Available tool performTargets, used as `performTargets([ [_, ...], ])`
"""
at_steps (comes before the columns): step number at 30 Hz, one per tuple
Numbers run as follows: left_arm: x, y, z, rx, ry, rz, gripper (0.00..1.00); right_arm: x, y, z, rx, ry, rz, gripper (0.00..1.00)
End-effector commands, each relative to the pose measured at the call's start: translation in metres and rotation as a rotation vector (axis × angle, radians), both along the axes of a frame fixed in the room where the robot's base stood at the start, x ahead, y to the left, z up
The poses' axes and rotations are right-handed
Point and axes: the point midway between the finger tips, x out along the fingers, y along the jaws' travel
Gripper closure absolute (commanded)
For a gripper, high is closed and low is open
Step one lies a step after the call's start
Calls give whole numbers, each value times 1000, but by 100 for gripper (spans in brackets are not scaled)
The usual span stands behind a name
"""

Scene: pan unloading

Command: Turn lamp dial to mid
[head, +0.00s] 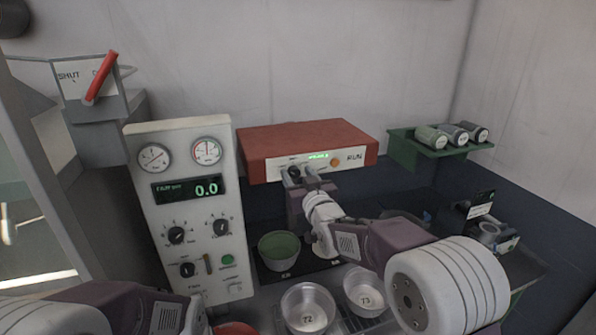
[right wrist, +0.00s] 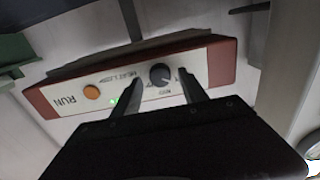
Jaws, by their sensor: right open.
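The red lamp box (head: 305,139) is on the back wall in the head view. In the right wrist view its front panel (right wrist: 70,97) appears upside down. The dark round lamp dial (right wrist: 160,73) sits on this panel, with a "MID" mark beside it. My right gripper (head: 303,178) is at the panel. Its two open fingers (right wrist: 160,79) stand on either side of the dial in the right wrist view; I cannot tell whether they touch it. The dial's pointer is too small to read.
A white control panel (head: 188,275) with gauges and knobs stands left of the lamp box. A green shelf (head: 404,152) with several canisters is at right. An orange button (right wrist: 92,92) is beside the dial.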

Motion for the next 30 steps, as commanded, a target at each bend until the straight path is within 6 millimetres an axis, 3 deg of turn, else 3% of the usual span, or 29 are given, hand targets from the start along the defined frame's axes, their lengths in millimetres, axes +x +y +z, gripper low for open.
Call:
performTargets([
  [5,0,0,-1,0,0,0,64,0,0,-1,0,0,0,49],
  [11,0,0,-1,0,0,0,64,0,0,-1,0,0,0,99],
  [20,0,0,-5,0,0,0,64,0,0,-2,23,7,0,100],
  [30,0,0,-34,0,0,0,64,0,-1,-5,226,70,0,100],
])
